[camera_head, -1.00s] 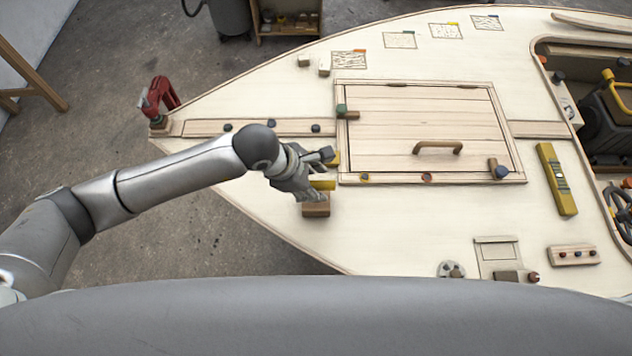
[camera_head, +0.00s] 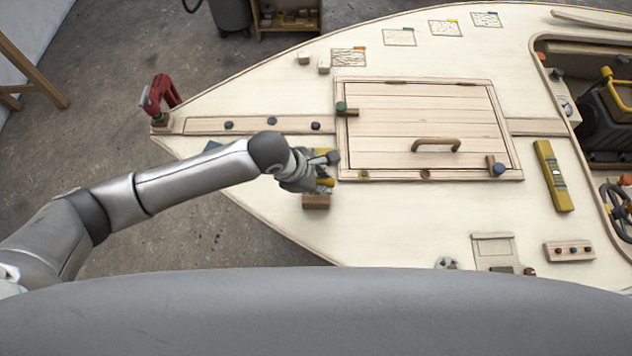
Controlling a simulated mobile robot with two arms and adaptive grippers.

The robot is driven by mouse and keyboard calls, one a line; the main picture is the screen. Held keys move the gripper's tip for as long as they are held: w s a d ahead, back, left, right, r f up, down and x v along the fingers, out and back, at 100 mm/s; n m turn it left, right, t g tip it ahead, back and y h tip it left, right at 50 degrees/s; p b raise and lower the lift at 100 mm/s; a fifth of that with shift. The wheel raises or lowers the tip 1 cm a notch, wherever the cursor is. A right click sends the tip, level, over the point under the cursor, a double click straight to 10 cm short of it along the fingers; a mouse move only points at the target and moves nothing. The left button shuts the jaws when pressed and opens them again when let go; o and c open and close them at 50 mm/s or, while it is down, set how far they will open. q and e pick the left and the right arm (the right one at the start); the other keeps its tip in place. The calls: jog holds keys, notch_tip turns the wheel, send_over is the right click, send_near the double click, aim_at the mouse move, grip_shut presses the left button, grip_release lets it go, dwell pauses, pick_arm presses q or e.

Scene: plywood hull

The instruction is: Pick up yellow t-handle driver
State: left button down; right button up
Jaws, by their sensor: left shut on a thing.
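The yellow t-handle driver (camera_head: 327,181) shows only as a small yellow piece at my left gripper's fingers. It is just above a small brown wooden block (camera_head: 316,202) on the pale plywood deck, left of the hatch. My left gripper (camera_head: 322,174) is shut on the driver, and its fingers hide most of it. I cannot tell whether the driver still touches the block. My right gripper is not in view.
A hatch with a wooden handle (camera_head: 436,145) lies just right of my left gripper. A yellow level (camera_head: 554,177) lies further right. A red clamp (camera_head: 161,97) grips the hull's tip.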

pick_arm(q)
jog(key=shift+r, duration=0.1)
notch_tip(320, 180, up, 11)
jog(key=b, duration=0.3)
notch_tip(320, 180, up, 4)
jog(key=shift+p, duration=0.8)
